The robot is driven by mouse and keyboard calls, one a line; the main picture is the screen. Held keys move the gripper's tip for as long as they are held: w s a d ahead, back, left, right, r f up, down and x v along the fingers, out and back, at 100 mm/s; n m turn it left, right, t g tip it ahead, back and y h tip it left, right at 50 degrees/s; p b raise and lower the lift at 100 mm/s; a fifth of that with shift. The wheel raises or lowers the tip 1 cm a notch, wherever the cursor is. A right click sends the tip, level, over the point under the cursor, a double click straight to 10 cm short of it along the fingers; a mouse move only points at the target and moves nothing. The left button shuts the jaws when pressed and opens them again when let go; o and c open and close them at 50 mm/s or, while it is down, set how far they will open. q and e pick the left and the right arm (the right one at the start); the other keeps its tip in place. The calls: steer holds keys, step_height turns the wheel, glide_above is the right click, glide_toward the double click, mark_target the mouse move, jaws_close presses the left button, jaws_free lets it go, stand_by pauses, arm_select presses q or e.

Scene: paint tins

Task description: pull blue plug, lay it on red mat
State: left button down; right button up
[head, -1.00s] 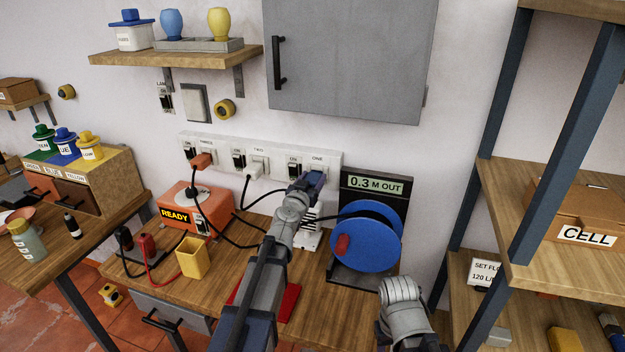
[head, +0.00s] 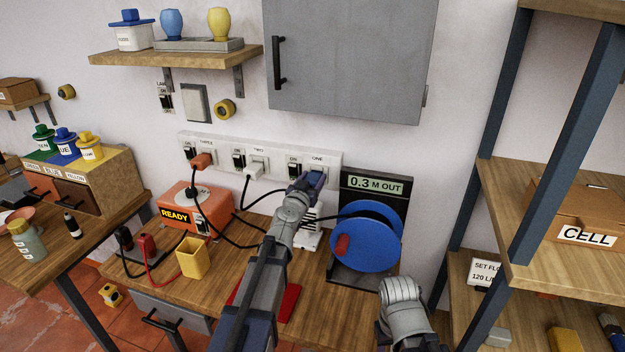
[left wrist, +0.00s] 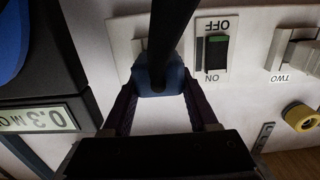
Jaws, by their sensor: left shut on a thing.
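My left gripper (head: 312,182) reaches the wall socket strip at its right end and is shut on the blue plug (left wrist: 160,80). In the left wrist view, which is upside down, the plug sits between the two fingers, with a thick black cable passing across the picture from it. The plug is in front of the socket plate ONE (left wrist: 121,30); I cannot tell whether its pins are in. The red mat (head: 289,304) lies on the bench, partly hidden under my left arm. My right gripper is not in view.
A blue cable reel (head: 362,238) stands right of the gripper under a "0.3 M OUT" display (head: 377,185). A white plug (head: 256,167) is in socket TWO. An orange READY box (head: 190,212) and yellow cup (head: 192,258) stand left. A grey cabinet (head: 350,60) hangs above.

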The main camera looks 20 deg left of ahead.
arm_select(q)
steer(key=shift+s, duration=0.2)
steer(key=shift+s, duration=1.05)
steer(key=s, duration=0.4)
steer(key=shift+a, duration=0.1)
steer(key=shift+s, duration=0.1)
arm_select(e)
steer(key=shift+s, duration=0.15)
